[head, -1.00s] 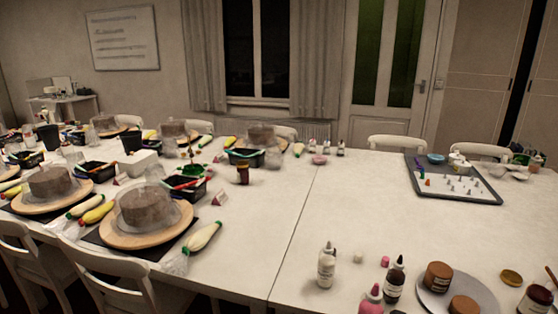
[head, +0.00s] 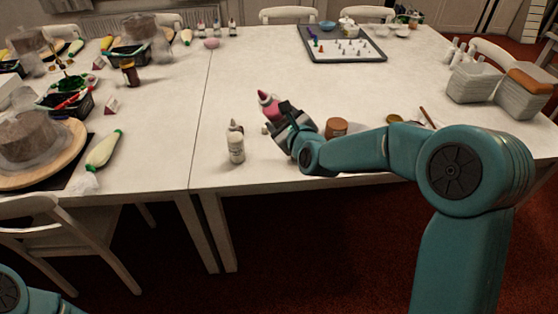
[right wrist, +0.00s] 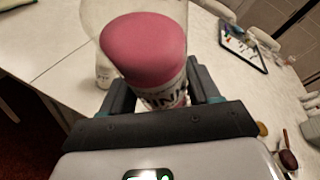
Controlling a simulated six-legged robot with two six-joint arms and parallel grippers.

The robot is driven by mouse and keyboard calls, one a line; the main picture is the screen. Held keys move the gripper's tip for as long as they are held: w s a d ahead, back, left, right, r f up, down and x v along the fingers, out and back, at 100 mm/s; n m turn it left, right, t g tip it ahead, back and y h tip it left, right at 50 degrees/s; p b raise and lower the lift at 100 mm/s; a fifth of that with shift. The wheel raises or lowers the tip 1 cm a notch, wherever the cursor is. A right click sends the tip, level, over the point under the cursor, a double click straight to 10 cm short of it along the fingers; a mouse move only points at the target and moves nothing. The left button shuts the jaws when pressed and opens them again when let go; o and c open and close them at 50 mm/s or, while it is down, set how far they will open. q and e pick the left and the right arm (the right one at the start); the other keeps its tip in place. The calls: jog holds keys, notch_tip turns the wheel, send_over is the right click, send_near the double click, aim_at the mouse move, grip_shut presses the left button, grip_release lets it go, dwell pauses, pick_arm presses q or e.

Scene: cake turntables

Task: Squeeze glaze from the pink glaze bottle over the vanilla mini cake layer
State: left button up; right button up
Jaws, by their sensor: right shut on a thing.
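My right gripper (head: 287,119) is shut on the pink glaze bottle (head: 268,105), held tilted above the table with its narrow tip pointing up and left. In the right wrist view, the bottle's rounded pink end (right wrist: 143,45) faces the camera, and its label shows between the right fingers (right wrist: 160,92). A brown round cake layer (head: 336,127) sits just right of the gripper, partly hidden by my right arm. I cannot tell whether it is vanilla, and no other mini layer is clear. My left gripper is out of view.
A white bottle (head: 236,149) stands left of the gripper. A grey tray (head: 345,57) with small nozzles lies at the back. The table centre is clear.

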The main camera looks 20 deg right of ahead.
jog(key=w+d+r+n+t+h+b, duration=0.1)
jog(key=w+d+r+n+h+b, duration=0.1)
jog(key=w+d+r+h, duration=0.5)
jog(key=w+d+r+n+g+h+b, duration=0.25)
jog(key=d+n+h, duration=0.25)
jog(key=d+h, duration=0.75)
jog(key=s+d+f+n+y+b, duration=0.2)
jog(key=d+f+n+b, duration=0.3)
jog(key=d+f, duration=0.7)
jog(key=shift+s+d+f+b, duration=0.2)
jog(key=shift+d+f+b, duration=0.05)
jog(key=shift+f+b, duration=0.8)
